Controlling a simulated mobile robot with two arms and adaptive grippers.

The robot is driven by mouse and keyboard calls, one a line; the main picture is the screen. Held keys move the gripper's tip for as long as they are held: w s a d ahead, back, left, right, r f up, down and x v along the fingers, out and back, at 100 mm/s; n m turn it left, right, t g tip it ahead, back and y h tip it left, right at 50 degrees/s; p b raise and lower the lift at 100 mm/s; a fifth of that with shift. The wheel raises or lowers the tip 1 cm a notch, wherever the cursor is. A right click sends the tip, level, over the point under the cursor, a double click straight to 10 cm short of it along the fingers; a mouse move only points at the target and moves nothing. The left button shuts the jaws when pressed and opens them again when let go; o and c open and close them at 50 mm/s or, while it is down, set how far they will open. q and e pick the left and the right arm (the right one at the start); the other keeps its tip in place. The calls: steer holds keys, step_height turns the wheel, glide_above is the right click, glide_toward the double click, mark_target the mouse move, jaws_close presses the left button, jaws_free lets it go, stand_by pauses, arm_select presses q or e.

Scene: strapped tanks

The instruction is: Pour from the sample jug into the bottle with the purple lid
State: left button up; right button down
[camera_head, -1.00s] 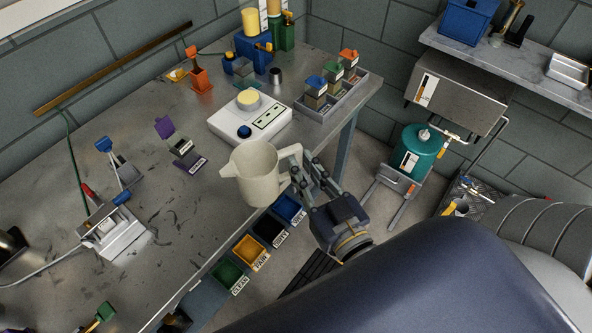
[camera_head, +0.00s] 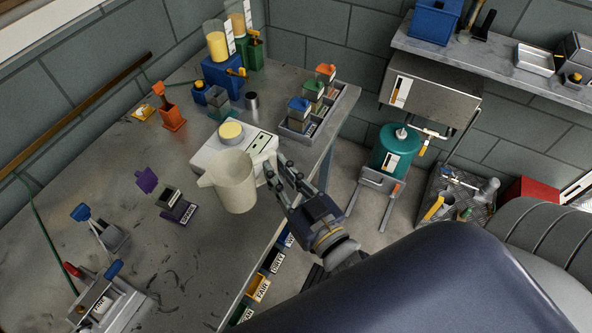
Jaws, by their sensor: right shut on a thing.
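The cream sample jug (camera_head: 234,186) hangs above the workbench, roughly upright, its spout to the left. My right gripper (camera_head: 277,172) is shut on its handle, at the jug's right side. The jug's contents cannot be seen. My left gripper is not in view.
A white scale (camera_head: 207,155) with a yellow-topped piece stands just behind the jug. A grey tray (camera_head: 322,128) of small lidded bottles is at the bench's back right. A clamp-like device (camera_head: 103,300) sits front left. Labelled bins (camera_head: 258,288) hang below the bench edge.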

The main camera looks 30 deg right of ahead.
mark_target(222, 164)
steer(key=w+a+f+n+g+y+p, duration=0.1)
steer(key=w+a+n+y+p, duration=0.25)
steer(key=w+a, duration=0.35)
steer(key=w+a+f+n+g+y+p, duration=0.15)
steer(key=w+a+y, duration=0.3)
steer(key=w, duration=0.55)
steer(key=shift+n+g, duration=0.35)
steer(key=shift+n, duration=0.15)
steer(key=w+d+f+b, duration=0.1)
steer(key=w+f, duration=0.1)
steer(key=w+d+f+b, duration=0.1)
steer(key=w+f, duration=0.1)
steer(key=w+d+f+b, duration=0.1)
steer(key=w+f+b, duration=0.1)
steer(key=w, duration=0.1)
steer(key=shift+f, duration=0.15)
steer(key=shift+s+a+r+n, duration=0.4)
steer(key=shift+r+n, duration=0.15)
steer(key=shift+n, duration=0.45)
steer(key=shift+s+a+r+n, duration=0.3)
steer(key=shift+r+n, duration=0.25)
steer(key=shift+n, duration=0.45)
steer(key=shift+r, duration=0.1)
steer(key=shift+r+n, duration=0.4)
steer(key=shift+n, duration=0.1)
steer(key=shift+a+p, duration=0.1)
steer(key=shift+p, duration=0.2)
